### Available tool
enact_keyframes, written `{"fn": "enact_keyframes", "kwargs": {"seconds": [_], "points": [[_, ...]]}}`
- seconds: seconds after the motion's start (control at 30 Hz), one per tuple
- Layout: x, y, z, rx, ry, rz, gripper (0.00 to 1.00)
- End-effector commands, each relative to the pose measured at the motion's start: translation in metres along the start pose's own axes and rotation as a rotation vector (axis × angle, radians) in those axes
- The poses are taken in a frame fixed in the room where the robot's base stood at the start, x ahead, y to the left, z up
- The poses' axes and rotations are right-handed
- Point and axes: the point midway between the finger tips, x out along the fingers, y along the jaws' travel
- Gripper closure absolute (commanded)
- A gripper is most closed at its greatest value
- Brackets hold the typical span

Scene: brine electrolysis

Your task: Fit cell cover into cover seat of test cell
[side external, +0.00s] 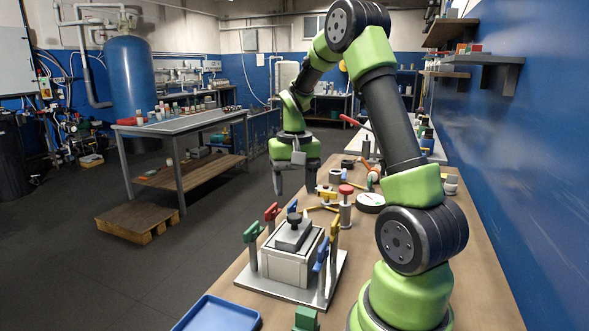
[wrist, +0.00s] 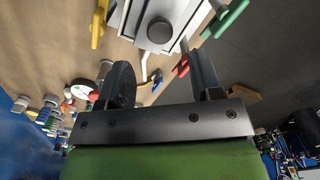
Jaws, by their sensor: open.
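The test cell (side external: 284,269) is a pale box on a metal base plate (side external: 262,286), near the front of the bench. A grey block with a dark round knob, apparently the cell cover (side external: 292,236), lies on top of the box; I cannot tell whether it is fully down in the cover seat. In the wrist view the round knob of the cover (wrist: 160,33) shows at the top. My gripper (side external: 292,187) is open and empty, above and beyond the cell and apart from it. Its two fingers (wrist: 160,60) reach up into the wrist view with nothing between them.
Upright toggle clamps stand around the cell: green (side external: 251,232), red (side external: 271,212), blue (side external: 321,255) and yellow (side external: 334,232). A blue tray (side external: 217,314) lies in front. A red-topped post (side external: 346,205), a round gauge (side external: 371,203) and small parts crowd the bench behind.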

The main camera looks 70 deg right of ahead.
Motion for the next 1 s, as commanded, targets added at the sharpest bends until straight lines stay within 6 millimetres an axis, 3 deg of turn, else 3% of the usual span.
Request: {"fn": "enact_keyframes", "kwargs": {"seconds": [0.1,0.3,0.43,0.57,0.7,0.9,1.0], "points": [[-0.022,0.0,-0.001,0.0,0.006,-0.001,0.4],[-0.041,-0.002,0.002,-0.005,0.006,-0.003,0.4],[-0.059,-0.019,0.019,-0.058,0.052,-0.031,0.4],[-0.088,-0.049,0.062,-0.171,0.146,-0.106,0.4],[-0.112,-0.07,0.125,-0.313,0.251,-0.225,0.4],[-0.121,-0.072,0.199,-0.479,0.356,-0.404,0.4],[-0.119,-0.068,0.221,-0.531,0.382,-0.47,0.4]]}}
